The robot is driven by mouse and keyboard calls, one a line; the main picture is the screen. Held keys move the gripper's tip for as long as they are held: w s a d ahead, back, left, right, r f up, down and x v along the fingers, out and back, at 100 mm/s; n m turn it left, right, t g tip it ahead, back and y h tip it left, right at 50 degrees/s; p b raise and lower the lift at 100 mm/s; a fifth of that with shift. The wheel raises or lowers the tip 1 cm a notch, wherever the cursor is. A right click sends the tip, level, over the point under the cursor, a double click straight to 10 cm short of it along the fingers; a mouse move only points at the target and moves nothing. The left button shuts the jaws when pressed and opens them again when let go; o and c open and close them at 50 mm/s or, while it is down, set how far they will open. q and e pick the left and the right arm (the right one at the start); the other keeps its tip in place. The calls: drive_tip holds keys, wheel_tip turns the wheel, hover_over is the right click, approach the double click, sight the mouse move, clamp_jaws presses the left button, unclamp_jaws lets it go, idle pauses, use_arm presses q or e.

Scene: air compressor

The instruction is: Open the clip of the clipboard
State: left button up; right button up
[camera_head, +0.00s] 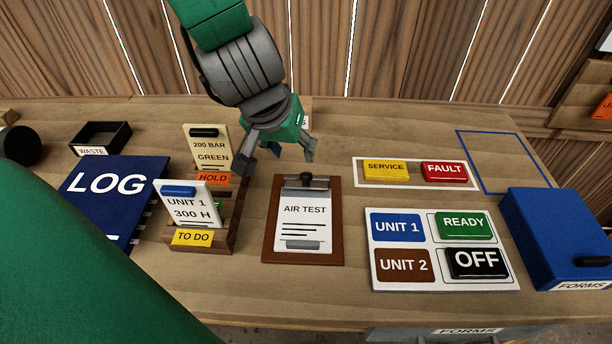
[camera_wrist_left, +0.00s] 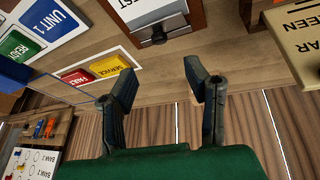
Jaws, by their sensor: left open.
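The clipboard (camera_head: 269,247) lies flat on the table, a brown board with a white AIR TEST sheet. Its dark clip with a round knob (camera_head: 306,179) is at the top edge, over the sheet. In the left wrist view, the clip (camera_wrist_left: 158,36) shows at the top, beyond the fingertips. My left gripper (camera_head: 278,158) is open and empty above the table, behind and slightly left of the clip. In the left wrist view, the fingers (camera_wrist_left: 205,75) are apart with nothing between them. My right gripper is not in view.
Left of the clipboard stands a wooden card holder (camera_head: 238,207) with upright cards. A blue LOG book (camera_head: 105,205) lies further left. To the right are a label board (camera_head: 445,284), a SERVICE/FAULT strip (camera_head: 414,183) and a blue box (camera_head: 555,235). A wooden wall (camera_head: 400,50) rises behind.

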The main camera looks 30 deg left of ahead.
sight(306, 174)
use_arm(q)
drive_tip(key=b+x, duration=0.4)
drive_tip(key=x, duration=0.7)
drive_tip(key=shift+w+f, duration=0.15)
clamp_jaws()
